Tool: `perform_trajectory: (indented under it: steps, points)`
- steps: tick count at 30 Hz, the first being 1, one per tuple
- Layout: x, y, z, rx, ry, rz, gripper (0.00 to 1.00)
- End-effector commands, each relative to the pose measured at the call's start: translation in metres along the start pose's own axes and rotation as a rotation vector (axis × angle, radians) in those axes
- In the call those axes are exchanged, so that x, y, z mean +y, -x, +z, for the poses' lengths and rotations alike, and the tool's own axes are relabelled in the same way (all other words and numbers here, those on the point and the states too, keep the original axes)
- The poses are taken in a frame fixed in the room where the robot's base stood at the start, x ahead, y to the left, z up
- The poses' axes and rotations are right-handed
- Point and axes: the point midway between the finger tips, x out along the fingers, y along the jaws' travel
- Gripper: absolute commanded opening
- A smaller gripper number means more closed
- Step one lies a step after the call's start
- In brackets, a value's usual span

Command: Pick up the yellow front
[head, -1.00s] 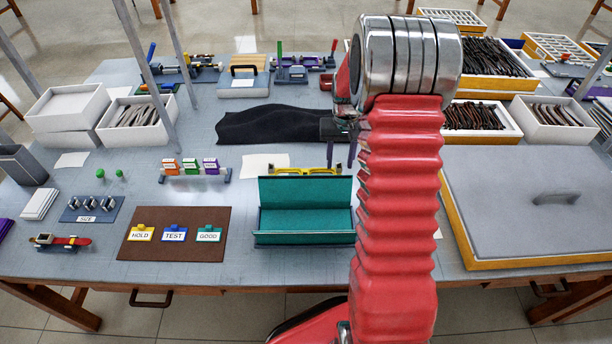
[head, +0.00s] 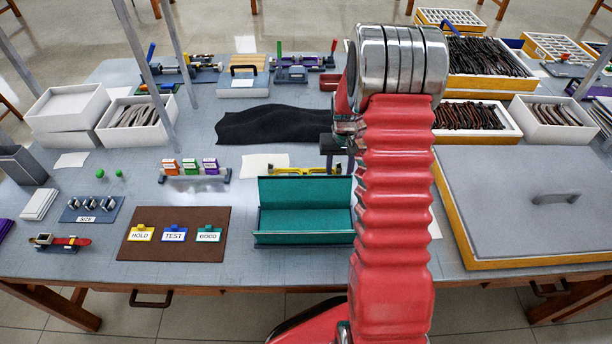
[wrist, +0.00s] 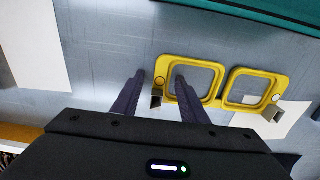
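The yellow front (head: 290,171) lies on the table just behind the open teal case (head: 305,222). In the wrist view the yellow front (wrist: 222,88) shows two lens openings and dark pieces at its lower corners. My gripper (wrist: 159,77) is open, its two dark fingers apart. One finger lies left of the front; the other overlaps its left lens opening, with the left rim between the fingertips in the picture. I cannot tell the height gap or whether they touch. In the head view my arm partly hides the gripper (head: 340,165).
The teal case stands close to the front's near side. A pale sheet (head: 262,166) lies under or beside the front's left part. A black cloth (head: 270,124) lies behind, a tag rack (head: 196,172) stands left, and a large grey-lidded box (head: 530,200) right.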

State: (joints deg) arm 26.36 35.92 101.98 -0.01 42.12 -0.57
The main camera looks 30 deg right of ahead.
Motion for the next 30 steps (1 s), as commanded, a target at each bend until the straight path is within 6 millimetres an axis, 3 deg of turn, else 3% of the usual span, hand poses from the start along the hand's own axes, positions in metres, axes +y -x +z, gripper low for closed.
perform_trajectory:
  steps: [10,27,30]
  points:
    - [-0.0003,0.0004,-0.0002,0.0,0.0,0.0,0.39]
    - [-0.0004,0.0005,-0.0002,0.0,0.001,0.0,0.0]
    - [-0.0005,0.0006,-0.0003,0.001,0.001,0.0,0.0]
